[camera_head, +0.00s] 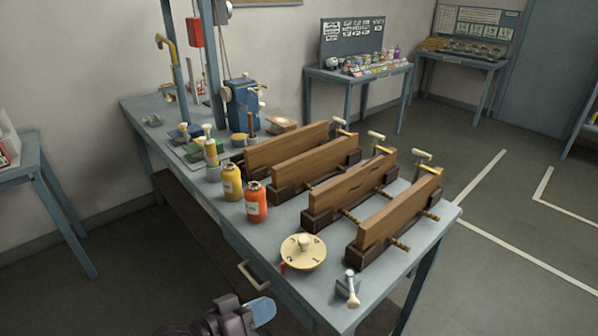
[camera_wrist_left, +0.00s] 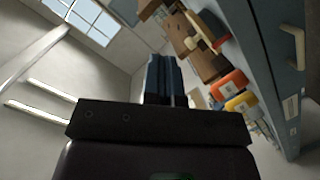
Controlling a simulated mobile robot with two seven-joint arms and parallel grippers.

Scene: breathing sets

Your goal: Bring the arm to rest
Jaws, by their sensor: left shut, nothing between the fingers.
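My left gripper (camera_head: 262,311) shows at the bottom of the head view, low in front of the workbench's near side and apart from it. Its blue fingers are together with nothing between them. In the left wrist view the fingers (camera_wrist_left: 163,78) stand upright and closed, with the bench off to the right. My right gripper is not in either view.
The blue-grey workbench (camera_head: 390,289) has a drawer handle (camera_head: 250,276) near my left gripper. On it stand wooden boards in clamps (camera_head: 399,209), an orange bottle (camera_head: 256,203), a yellow bottle (camera_head: 232,183) and a numbered dial (camera_head: 303,254). The floor at lower left is clear.

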